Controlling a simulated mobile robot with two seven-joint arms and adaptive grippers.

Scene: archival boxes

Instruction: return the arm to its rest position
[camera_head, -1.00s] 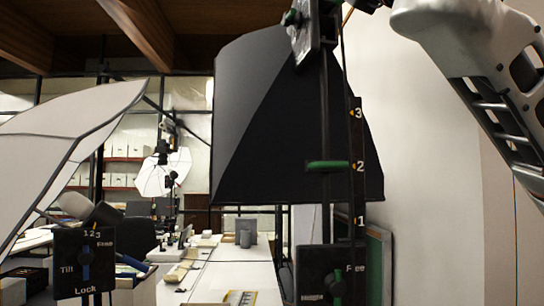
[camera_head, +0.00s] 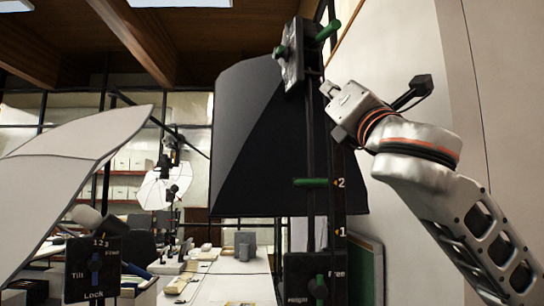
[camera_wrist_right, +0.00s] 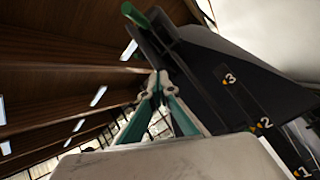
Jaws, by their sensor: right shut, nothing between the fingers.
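My right arm (camera_head: 415,150) comes in from the lower right in the head view, its forearm rising to a bent wrist. My right gripper (camera_head: 328,92) is at its end, small and partly hard to make out, by the dark upright post with the green handles (camera_head: 310,182). In the right wrist view the gripper (camera_wrist_right: 157,78) has its teal-padded fingers together at the tips, with nothing held. It points up toward the ceiling, and a green handle (camera_wrist_right: 134,14) shows beyond the tips. I cannot tell whether they touch the post. My left gripper is not in view.
A large black softbox (camera_head: 255,150) hangs behind the post. A white light panel (camera_head: 70,175) stands at left above a control box (camera_head: 92,268). A long white table (camera_head: 235,270) runs back. A pale wall (camera_head: 400,60) is at right.

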